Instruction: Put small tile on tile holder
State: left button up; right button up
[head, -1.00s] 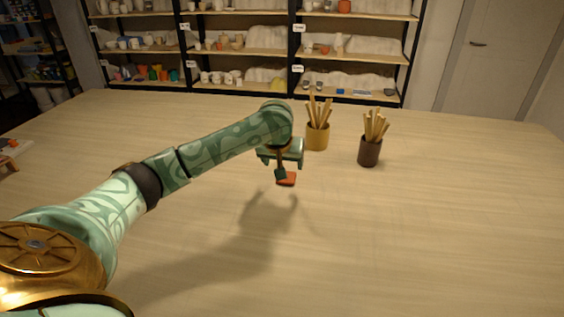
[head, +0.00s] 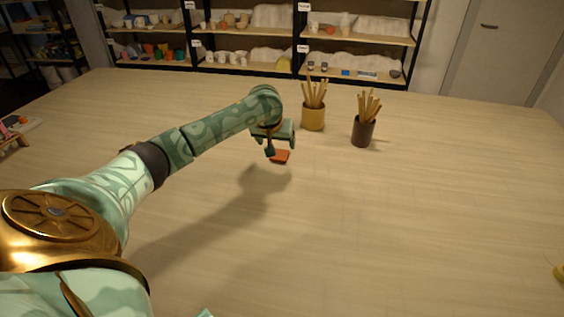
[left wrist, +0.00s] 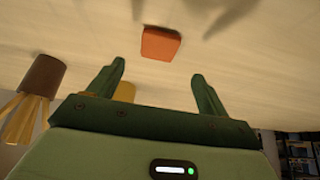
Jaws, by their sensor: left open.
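A small orange-red tile (head: 281,157) lies flat on the table. My left gripper (head: 280,149) is open and empty, just above the tile. In the left wrist view the tile (left wrist: 160,44) shows beyond the gap between the two open fingers (left wrist: 158,74), not between them. At the left edge of the head view is a low wooden stand (head: 10,138) with something reddish by it; it is cut off, and I cannot tell if it is the tile holder. My right gripper is not in view.
A tan pot of sticks (head: 313,117) and a dark brown pot of sticks (head: 362,133) stand behind and to the right of the tile. A yellow object (head: 559,274) is cut off at the right edge. The table's middle and front are clear.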

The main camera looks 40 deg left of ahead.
aim_at(280, 154)
pick_arm(q)
jog(key=shift+w+a+f, duration=0.1)
jog(key=shift+w+f, duration=0.2)
jog(key=shift+f, duration=0.35)
jog(key=b+x, duration=0.2)
jog(key=x, duration=0.1)
jog(key=b+x, duration=0.1)
jog(key=x, duration=0.1)
jog(key=shift+s+d+f+b, duration=0.2)
jog(key=shift+s+d+b, duration=0.05)
jog(key=shift+d+b, duration=0.1)
jog(key=shift+w+a, duration=0.1)
jog(key=shift+r, duration=0.1)
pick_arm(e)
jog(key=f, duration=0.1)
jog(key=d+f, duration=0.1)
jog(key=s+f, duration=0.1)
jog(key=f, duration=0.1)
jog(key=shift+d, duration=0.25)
pick_arm(q)
jog(key=c, duration=1.2)
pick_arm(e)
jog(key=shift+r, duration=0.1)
